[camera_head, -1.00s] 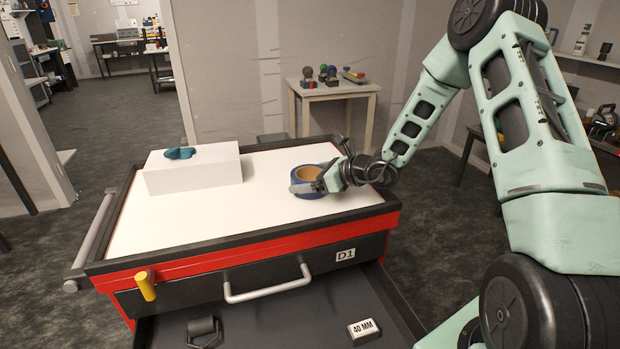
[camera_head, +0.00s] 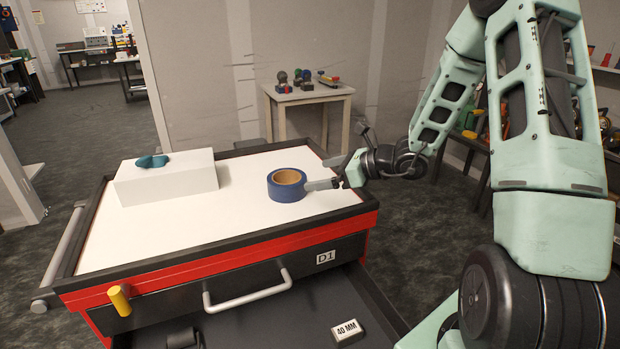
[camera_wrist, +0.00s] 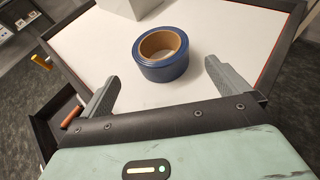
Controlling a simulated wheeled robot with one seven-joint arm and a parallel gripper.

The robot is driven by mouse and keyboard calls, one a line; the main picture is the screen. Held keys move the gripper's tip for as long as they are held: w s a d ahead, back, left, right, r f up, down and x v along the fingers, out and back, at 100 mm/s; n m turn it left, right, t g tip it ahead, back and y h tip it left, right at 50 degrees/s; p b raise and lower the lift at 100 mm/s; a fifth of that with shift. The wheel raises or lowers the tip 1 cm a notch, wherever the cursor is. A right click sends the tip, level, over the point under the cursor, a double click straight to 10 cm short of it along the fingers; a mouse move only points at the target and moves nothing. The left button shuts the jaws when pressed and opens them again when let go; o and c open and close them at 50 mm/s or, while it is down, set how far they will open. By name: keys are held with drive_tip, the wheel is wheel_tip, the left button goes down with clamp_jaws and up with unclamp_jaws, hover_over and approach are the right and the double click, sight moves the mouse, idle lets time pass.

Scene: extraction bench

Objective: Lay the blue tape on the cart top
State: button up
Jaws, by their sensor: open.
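The blue tape (camera_head: 287,185) is a roll with a tan core. It lies flat on the white cart top (camera_head: 240,215), right of the middle. My gripper (camera_head: 328,179) is open and empty, just to the right of the roll. In the wrist view the blue tape (camera_wrist: 160,54) sits ahead of the spread fingers of my gripper (camera_wrist: 160,85), with white surface showing around the roll. The fingers appear clear of it.
A white box (camera_head: 167,179) with a teal item (camera_head: 151,161) on it stands on the cart's left side. The drawer marked D1 (camera_head: 326,257) has a silver handle. An open drawer below holds a 40 MM block (camera_head: 346,332). A small table (camera_head: 308,97) stands behind.

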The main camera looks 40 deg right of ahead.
drive_tip(key=shift+s+d+r, duration=0.15)
drive_tip(key=shift+s, duration=0.1)
drive_tip(key=a+n+g, duration=0.1)
drive_tip(key=a, duration=0.2)
drive_tip(key=s+a+r+n+g+y, duration=0.1)
drive_tip(key=a+n, duration=0.1)
drive_tip(key=a, duration=0.1)
drive_tip(key=s+a+n+g+y, duration=0.1)
drive_tip(key=a+n, duration=0.1)
drive_tip(key=a, duration=0.2)
drive_tip(key=shift+s+r, duration=0.15)
drive_tip(key=shift+s, duration=0.05)
drive_tip(key=s+a+n+g, duration=0.6)
drive_tip(key=s+a+n, duration=0.25)
drive_tip(key=a, duration=0.35)
drive_tip(key=s+a+r+n+g+h, duration=0.1)
drive_tip(key=s+a+n+h, duration=0.2)
drive_tip(key=s+n, duration=0.6)
drive_tip(key=s+a+n+g+h, duration=0.1)
drive_tip(key=s+a+n+h, duration=0.2)
drive_tip(key=n, duration=1.1)
drive_tip(key=s+h, duration=0.3)
drive_tip(key=s, duration=0.3)
drive_tip(key=shift+s+r, duration=0.15)
drive_tip(key=shift+r, duration=0.25)
